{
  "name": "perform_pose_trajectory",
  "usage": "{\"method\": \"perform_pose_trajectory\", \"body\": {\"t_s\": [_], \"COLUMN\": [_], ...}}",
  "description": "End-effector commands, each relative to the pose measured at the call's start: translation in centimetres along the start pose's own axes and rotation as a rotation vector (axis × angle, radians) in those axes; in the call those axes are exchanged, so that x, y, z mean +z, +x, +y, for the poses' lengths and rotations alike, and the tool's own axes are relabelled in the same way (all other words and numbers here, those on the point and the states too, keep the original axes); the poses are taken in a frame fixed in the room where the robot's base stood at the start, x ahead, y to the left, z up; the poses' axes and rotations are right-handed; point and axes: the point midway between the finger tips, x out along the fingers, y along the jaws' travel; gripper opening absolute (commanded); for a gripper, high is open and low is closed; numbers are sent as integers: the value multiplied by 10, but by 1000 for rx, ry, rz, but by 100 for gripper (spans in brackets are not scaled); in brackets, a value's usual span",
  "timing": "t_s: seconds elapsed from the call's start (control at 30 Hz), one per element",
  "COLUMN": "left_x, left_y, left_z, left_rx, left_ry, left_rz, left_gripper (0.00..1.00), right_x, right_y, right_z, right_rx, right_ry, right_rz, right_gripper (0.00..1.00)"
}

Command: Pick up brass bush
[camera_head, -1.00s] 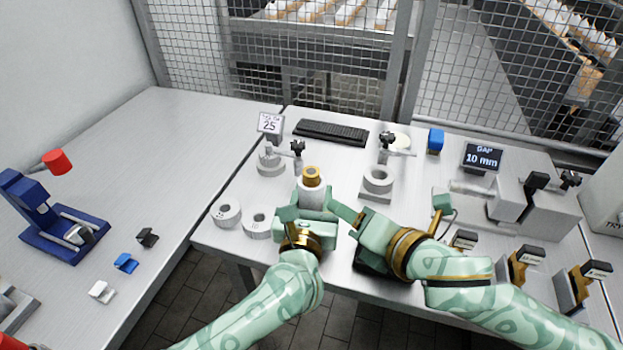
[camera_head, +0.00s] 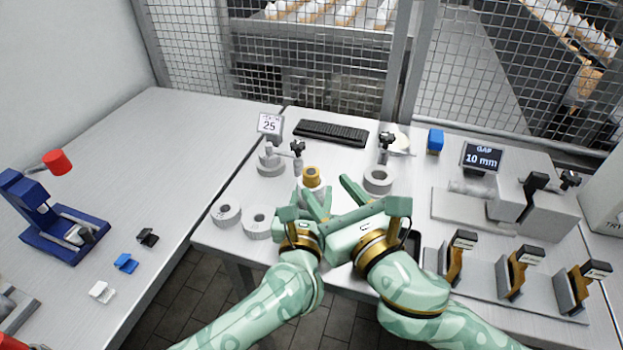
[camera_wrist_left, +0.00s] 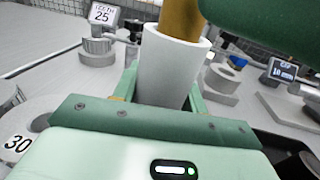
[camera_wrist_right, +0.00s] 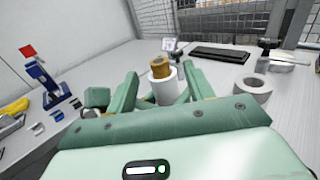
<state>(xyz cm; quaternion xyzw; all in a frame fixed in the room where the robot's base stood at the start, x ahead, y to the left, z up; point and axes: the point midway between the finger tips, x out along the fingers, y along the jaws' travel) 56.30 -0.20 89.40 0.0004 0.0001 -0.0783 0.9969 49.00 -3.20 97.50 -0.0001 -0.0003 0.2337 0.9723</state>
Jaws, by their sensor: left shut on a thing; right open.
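The brass bush (camera_head: 311,173) stands upright in the top of a white cylinder (camera_head: 308,184), its upper part showing. My left gripper (camera_head: 311,203) is shut on the white cylinder. The left wrist view shows the bush (camera_wrist_left: 180,18) rising out of the cylinder (camera_wrist_left: 168,70) between the left fingers. My right gripper (camera_head: 338,192) is open, just right of the cylinder, one finger close to it. In the right wrist view, the bush (camera_wrist_right: 161,67) appears between the open fingers, beyond their tips. The bush's lower part is hidden inside the cylinder.
Grey rings (camera_head: 258,222) lie left of the grippers. Another ring (camera_head: 378,179) sits on a block to the right. Behind are a keyboard (camera_head: 331,132) and a "25" sign (camera_head: 269,124). A "10 mm" display (camera_head: 481,158) and a rack of brass-coloured tools (camera_head: 455,265) stand right.

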Motion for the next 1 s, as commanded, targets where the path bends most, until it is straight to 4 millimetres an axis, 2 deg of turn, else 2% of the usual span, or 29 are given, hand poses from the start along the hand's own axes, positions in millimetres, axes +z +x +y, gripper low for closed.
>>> {"method": "perform_pose_trajectory", "body": {"t_s": [0.2,0.5,0.6,0.7,1.0], "left_x": [0,0,0,0,0], "left_y": [0,0,0,0,0], "left_z": [0,0,0,0,0], "left_rx": [0,0,0,0,0], "left_ry": [0,0,0,0,0], "left_rz": [0,0,0,0,1], "left_gripper": [19,19,19,19,19], "right_x": [-5,-6,-6,-6,-2], "right_y": [34,40,40,40,40], "right_z": [2,2,2,2,2], "right_rx": [-1,-1,-1,-1,0], "right_ry": [1,0,0,0,1], "right_rz": [-1,0,0,0,-2], "right_gripper": [52,52,25,2,2]}}
